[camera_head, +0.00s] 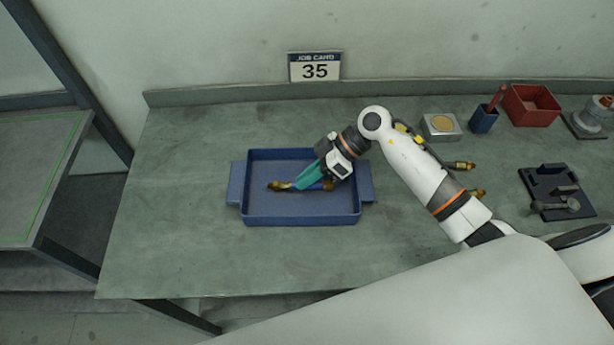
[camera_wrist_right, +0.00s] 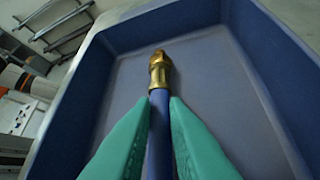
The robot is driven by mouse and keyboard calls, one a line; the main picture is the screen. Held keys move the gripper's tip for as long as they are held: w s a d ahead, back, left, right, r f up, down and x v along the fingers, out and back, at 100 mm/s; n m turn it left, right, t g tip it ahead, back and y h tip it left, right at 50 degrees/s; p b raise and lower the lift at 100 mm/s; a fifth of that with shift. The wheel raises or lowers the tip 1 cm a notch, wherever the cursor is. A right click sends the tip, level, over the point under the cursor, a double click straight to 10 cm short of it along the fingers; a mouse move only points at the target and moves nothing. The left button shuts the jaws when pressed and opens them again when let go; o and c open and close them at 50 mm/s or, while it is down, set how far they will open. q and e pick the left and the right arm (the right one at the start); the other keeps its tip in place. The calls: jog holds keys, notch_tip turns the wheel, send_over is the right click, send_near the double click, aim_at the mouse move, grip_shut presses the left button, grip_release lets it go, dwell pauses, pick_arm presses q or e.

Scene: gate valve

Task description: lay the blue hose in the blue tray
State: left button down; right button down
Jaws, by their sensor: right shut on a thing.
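The blue tray (camera_head: 300,212) stands on the workbench left of its middle, with a handle at each side. My right gripper (camera_head: 303,182) reaches down into the tray, its teal fingers shut on the blue hose (camera_head: 326,185). One brass end of the hose shows left of the fingertips, and another brass part shows at their right. In the right wrist view, the hose (camera_wrist_right: 160,130) lies between the teal fingers, its brass end (camera_wrist_right: 160,70) pointing away over the tray floor (camera_wrist_right: 190,62). I cannot tell whether the hose touches the floor. The left gripper is not in view.
Right of my arm are brass-ended fittings (camera_head: 462,166), a metal box with a round tan top (camera_head: 441,126), a blue cup (camera_head: 484,118), a red bin (camera_head: 531,105) and a dark plate with metal parts (camera_head: 556,192). The bench (camera_head: 170,200) left of the tray is clear.

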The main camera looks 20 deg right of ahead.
jog(key=shift+f, duration=0.35)
jog(key=shift+f, duration=0.1)
jog(key=c, duration=1.4)
grip_release()
jog(key=b+v, duration=0.1)
jog(key=v, duration=1.1)
jog(key=shift+b, duration=0.3)
